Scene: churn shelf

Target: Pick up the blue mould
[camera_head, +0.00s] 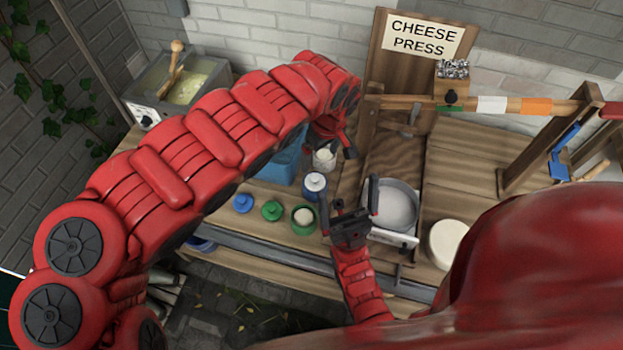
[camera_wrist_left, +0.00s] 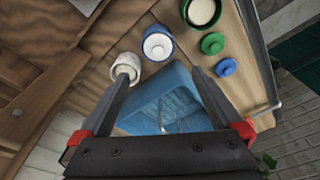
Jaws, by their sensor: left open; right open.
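The blue mould (camera_head: 314,189), a small round pot with a white top, stands on the wooden bench near the middle in the head view. It also shows in the left wrist view (camera_wrist_left: 158,46), ahead of the fingertips. My left gripper (camera_head: 335,150) is open above the bench, behind the mould. In the wrist view its fingers (camera_wrist_left: 160,76) are apart, with the blue mould beyond their tips and nothing gripped. My right gripper (camera_head: 356,198) is open and empty, in front of a round metal pan, to the right of the mould.
A green pot (camera_head: 303,217), green lid (camera_head: 271,210) and blue lid (camera_head: 243,203) lie near the front edge. A white pot (camera_head: 325,157) is close to my left gripper. A blue bin (camera_wrist_left: 160,103) is below it. The pan (camera_head: 398,208) and a cheese wheel (camera_head: 447,240) are right.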

